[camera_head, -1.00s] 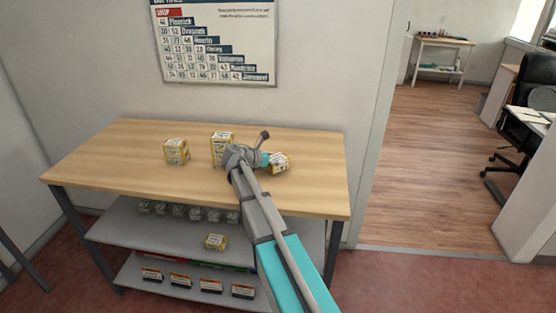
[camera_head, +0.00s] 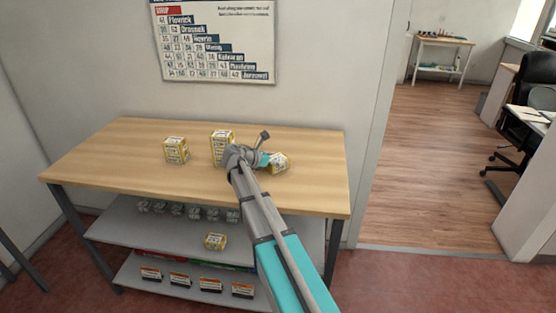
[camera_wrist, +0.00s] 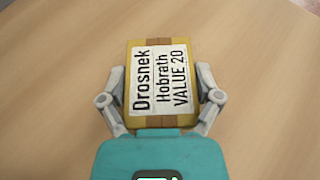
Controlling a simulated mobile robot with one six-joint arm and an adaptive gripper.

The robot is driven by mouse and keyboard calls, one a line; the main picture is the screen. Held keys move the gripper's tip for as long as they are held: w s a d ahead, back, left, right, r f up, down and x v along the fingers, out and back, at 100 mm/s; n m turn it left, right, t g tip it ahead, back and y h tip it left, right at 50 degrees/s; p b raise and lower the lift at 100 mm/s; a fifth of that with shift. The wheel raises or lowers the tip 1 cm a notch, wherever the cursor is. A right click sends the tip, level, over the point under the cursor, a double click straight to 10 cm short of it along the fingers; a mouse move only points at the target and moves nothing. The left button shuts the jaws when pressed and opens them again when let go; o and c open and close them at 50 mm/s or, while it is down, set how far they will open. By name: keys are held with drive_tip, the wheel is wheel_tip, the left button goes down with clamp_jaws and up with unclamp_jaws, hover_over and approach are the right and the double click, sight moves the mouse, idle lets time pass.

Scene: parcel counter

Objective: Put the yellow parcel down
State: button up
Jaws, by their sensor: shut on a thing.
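My gripper (camera_wrist: 161,95) is shut on a yellow parcel (camera_wrist: 160,115), with one finger against each side of it. The parcel's white label reads "Drosnek Hobrath VALUE 20" in the wrist view. In the head view the held parcel (camera_head: 279,163) is tilted over the right part of the wooden counter top (camera_head: 110,172). I cannot tell whether it touches the wood.
Two other yellow parcels stand on the counter, one at the left (camera_head: 176,150) and one just behind my arm (camera_head: 222,138). A wall chart (camera_head: 215,45) hangs behind. The counter's left and front areas are clear.

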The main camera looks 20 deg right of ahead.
drive_tip(key=shift+f, duration=0.15)
drive_tip(key=o, duration=1)
